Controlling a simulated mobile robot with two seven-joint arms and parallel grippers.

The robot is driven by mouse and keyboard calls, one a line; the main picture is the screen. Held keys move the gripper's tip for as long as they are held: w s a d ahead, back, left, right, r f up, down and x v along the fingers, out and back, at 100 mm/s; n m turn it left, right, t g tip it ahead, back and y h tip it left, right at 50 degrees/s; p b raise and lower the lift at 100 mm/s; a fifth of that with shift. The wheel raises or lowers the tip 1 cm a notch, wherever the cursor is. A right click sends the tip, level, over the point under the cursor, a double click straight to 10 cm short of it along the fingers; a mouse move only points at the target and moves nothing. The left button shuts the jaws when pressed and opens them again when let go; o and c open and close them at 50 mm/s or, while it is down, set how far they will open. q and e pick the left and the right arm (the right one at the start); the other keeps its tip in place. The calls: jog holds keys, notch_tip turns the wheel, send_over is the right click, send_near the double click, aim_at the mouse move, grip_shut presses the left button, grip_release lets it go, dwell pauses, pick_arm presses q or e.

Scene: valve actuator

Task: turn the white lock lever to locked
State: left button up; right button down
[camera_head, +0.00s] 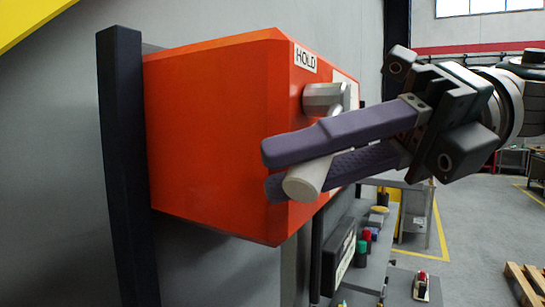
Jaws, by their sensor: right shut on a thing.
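The white lock lever (311,177) is at the right side of the orange actuator box (215,130). Its rounded end points down and left, towards the camera. The fingers hide the lever's middle part. My left gripper is not in view.
The box is fixed to a grey wall by a dark post (127,170). Below right is a grey bench (365,270) with several coloured buttons (365,245). A wooden pallet (525,283) lies on the floor at far right. Open floor (470,240) shows at the right.

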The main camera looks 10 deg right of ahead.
jog(key=b, duration=0.1)
jog(key=f+b, duration=0.1)
jog(key=shift+w+d+n+t+h+b, duration=0.2)
jog(key=shift+w+n+t+h+b, duration=0.1)
jog(key=shift+b, duration=0.1)
jog(key=shift+r, duration=0.15)
jog(key=c, duration=0.7)
grip_release()
